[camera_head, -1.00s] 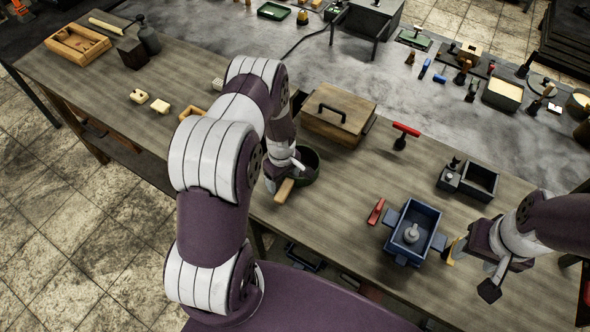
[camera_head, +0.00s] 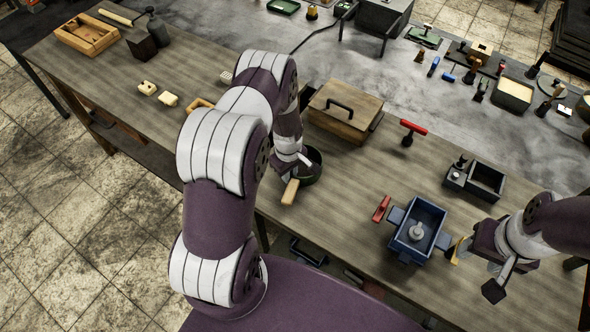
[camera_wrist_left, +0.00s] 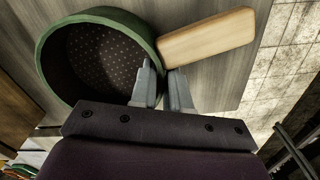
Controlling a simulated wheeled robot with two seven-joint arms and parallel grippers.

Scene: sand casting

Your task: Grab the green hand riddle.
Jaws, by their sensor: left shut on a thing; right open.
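The green hand riddle is a round sieve with a green rim, a dark mesh bottom and a light wooden handle. In the head view it (camera_head: 314,168) sits at the front of the wooden table, partly hidden by my left arm, its handle pointing toward me. In the left wrist view the riddle (camera_wrist_left: 103,60) fills the upper left. My left gripper (camera_wrist_left: 162,85) is shut on it where the rim meets the handle (camera_wrist_left: 207,38). In the head view my left gripper (camera_head: 297,168) is mostly covered. My right gripper (camera_head: 477,270) is open and empty at right.
A wooden lidded box (camera_head: 345,108) stands close behind the riddle. A blue flask (camera_head: 418,230) with a grey piece inside lies near my right gripper. A red-handled tool (camera_head: 412,128) and a black tray (camera_head: 486,180) are further back. Table between box and flask is mostly clear.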

